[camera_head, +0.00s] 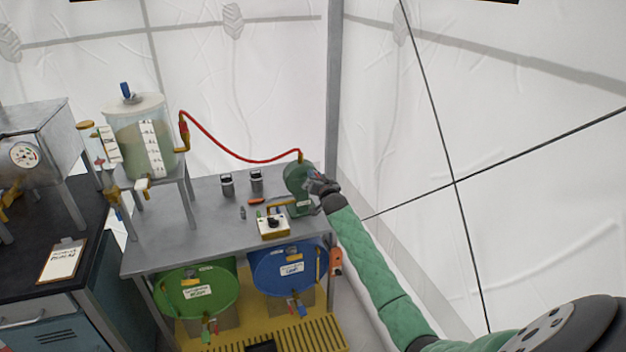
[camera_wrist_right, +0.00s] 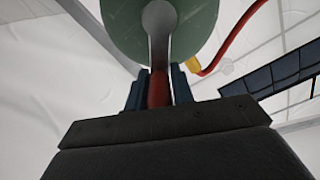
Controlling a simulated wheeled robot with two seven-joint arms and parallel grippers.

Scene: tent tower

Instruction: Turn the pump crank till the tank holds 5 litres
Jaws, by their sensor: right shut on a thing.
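The green pump (camera_head: 297,182) stands at the right end of the grey metal table, with a red hose (camera_head: 230,147) running from its top to the tank. The tank (camera_head: 140,135) is a clear cylinder with a pale lid and a white scale strip; its marks and liquid level are too small to read. My right gripper (camera_head: 322,184) is at the pump's right side. In the right wrist view, my right gripper (camera_wrist_right: 158,92) is shut on the red handle of the crank (camera_wrist_right: 159,60), below the pump's round green body (camera_wrist_right: 125,25). My left gripper is not in view.
Two dark canisters (camera_head: 228,184) and a small white switch box (camera_head: 273,226) stand on the grey table (camera_head: 165,235). A green drum (camera_head: 195,300) and a blue drum (camera_head: 285,277) lie below. A clipboard (camera_head: 62,260) lies on the dark bench at left. Tent wall rises close behind.

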